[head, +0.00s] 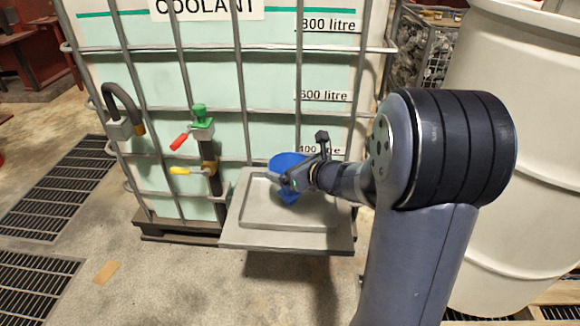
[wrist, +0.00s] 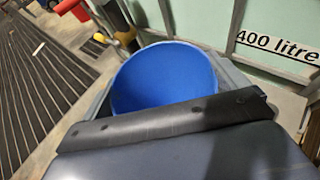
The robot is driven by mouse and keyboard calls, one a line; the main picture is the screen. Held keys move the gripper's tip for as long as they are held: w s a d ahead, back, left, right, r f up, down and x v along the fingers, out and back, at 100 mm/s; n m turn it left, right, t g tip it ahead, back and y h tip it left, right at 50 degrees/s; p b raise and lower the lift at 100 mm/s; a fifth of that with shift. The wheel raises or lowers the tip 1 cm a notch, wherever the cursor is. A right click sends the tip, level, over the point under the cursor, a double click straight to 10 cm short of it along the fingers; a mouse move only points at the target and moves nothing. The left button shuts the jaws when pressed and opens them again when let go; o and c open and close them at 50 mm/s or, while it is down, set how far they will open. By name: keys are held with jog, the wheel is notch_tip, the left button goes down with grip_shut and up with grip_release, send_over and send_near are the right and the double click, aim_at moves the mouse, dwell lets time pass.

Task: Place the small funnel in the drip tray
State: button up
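The small blue funnel (head: 287,162) is upright with its wide mouth up, over the grey drip tray (head: 243,213) in the head view. Its spout points down inside the tray's outline; I cannot tell whether it touches the tray floor. My gripper (head: 287,182) reaches in from the right and is shut around the funnel just below its bowl. In the wrist view the funnel's blue bowl (wrist: 165,78) shows beyond the dark gripper body (wrist: 170,118), which hides the neck and fingertips. A grey tray edge shows behind the bowl.
The tray sits on a grey shelf (head: 285,239) before a caged coolant tank (head: 265,118). A valve with red and yellow handles (head: 203,150) stands left of the tray. A large white barrel (head: 530,230) is at right. Open floor lies in front.

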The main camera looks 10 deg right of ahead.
jog(key=shift+o, duration=0.6)
jog(key=shift+r, duration=0.1)
jog(key=shift+r+p, duration=0.25)
jog(key=shift+p, duration=0.05)
jog(key=p+v, duration=0.3)
jog(key=v, duration=0.9)
jog(key=shift+f, duration=0.2)
